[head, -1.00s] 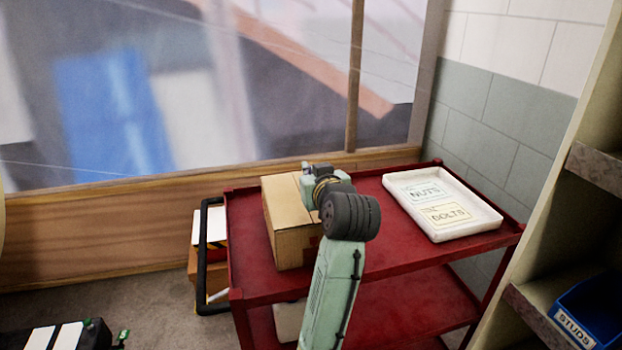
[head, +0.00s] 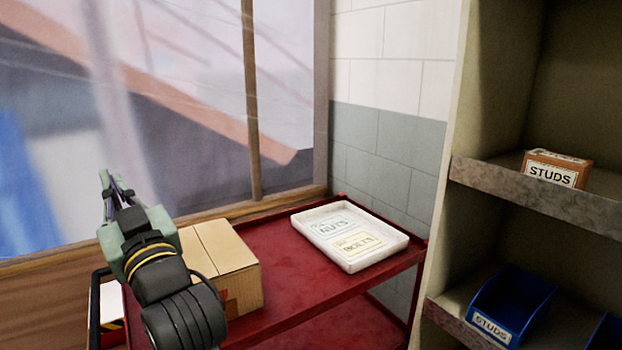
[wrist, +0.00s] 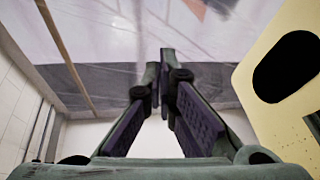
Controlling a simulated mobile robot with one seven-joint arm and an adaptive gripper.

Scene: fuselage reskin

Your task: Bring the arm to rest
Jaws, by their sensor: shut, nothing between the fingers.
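My gripper (head: 110,183) is raised at the left of the head view, left of the cardboard box and in front of the window. Its fingers point up. In the wrist view the two fingers (wrist: 166,85) come together at their tips with nothing between them. My arm's dark wrist joint shows below the gripper at the lower left of the head view. The rest of the arm is out of the picture.
A red cart (head: 300,290) carries a cardboard box (head: 230,262) and a white tray (head: 372,262) labelled NUTS and BOLTS. Shelves at the right hold a STUDS box (head: 556,170) and a blue STUDS bin (head: 508,305). A pale panel with a dark oval hole (wrist: 262,85) stands close at the right of the wrist view.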

